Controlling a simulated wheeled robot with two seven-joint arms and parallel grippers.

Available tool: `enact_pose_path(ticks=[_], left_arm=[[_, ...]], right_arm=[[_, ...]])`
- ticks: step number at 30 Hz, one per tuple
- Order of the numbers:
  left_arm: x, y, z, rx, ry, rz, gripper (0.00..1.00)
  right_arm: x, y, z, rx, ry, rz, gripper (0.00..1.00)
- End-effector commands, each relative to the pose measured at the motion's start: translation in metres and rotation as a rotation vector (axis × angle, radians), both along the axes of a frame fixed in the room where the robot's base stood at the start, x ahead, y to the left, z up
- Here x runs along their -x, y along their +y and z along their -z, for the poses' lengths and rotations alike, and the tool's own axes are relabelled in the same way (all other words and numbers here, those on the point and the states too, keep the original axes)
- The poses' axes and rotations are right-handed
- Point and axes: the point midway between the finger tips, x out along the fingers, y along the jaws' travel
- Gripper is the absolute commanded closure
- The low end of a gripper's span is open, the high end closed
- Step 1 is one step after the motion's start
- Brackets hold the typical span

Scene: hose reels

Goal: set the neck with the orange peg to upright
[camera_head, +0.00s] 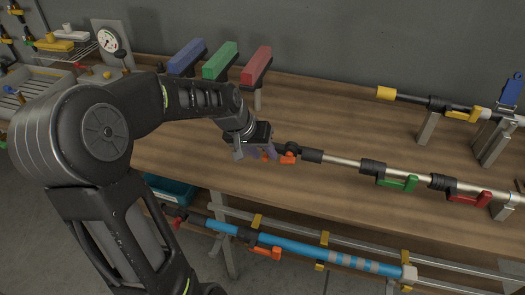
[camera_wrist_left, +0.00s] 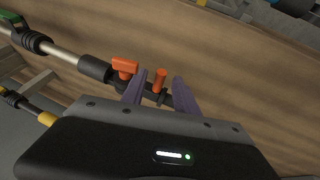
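The neck with the orange peg (camera_wrist_left: 160,80) is at the left end of a silver-and-black pole over the bench. Beside the peg on the same pole end is an orange lever (camera_wrist_left: 125,66), which also shows in the head view (camera_head: 289,158). My left gripper (camera_wrist_left: 161,76) has its two purple fingers apart, one on each side of the peg, with visible gaps; it also shows in the head view (camera_head: 262,153). My gripper partly hides the neck in the head view, so its exact tilt is unclear. My right gripper is in neither view.
The pole carries a green lever (camera_head: 397,183) and a red lever (camera_head: 468,199). Blue (camera_head: 187,57), green (camera_head: 220,61) and red (camera_head: 256,66) blocks stand behind my arm. A blue pole (camera_head: 308,250) lies below the bench front.

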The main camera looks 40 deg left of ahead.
Motion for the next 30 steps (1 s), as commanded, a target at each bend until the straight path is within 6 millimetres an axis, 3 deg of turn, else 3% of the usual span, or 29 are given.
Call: enact_pose_path(ticks=[3,16,30], left_arm=[[0.0001,0.0001,-0.0002,0.0,0.0,0.0,0.65],[0.0002,0.0003,-0.0005,0.0,0.0,0.0,1.0],[0.0002,0.0002,-0.0007,0.0,0.0,0.0,1.0]], right_arm=[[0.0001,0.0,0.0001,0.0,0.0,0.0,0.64],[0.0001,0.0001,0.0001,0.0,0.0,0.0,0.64],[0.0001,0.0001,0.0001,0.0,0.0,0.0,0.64]])
